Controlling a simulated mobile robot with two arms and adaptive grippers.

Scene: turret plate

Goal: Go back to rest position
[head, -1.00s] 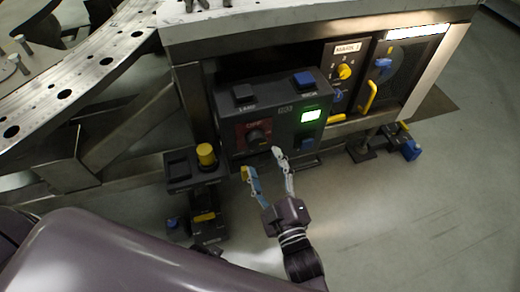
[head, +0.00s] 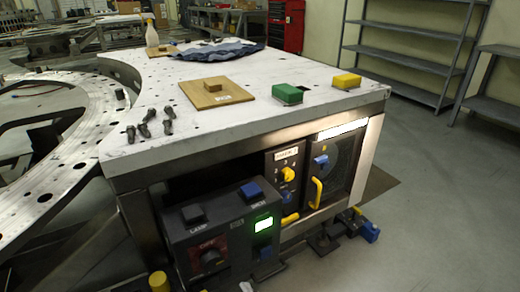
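A dark control box (head: 222,232) is mounted under the front edge of the white-topped table (head: 215,132). It has a black button, a blue button, a lit green screen (head: 263,224) and a dark knob on a red panel (head: 208,257). A pale fingertip of what looks like my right gripper (head: 246,286) shows at the bottom edge, just below the box. The rest of that gripper is out of frame, so its opening cannot be seen. My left gripper is not in view.
On the table are a wooden board (head: 217,93), a green block (head: 287,94), a yellow block (head: 346,80), several dark bolts, a cloth and a spray bottle (head: 152,36). A curved metal plate (head: 75,150) lies left. Floor at right is clear up to the shelves (head: 420,50).

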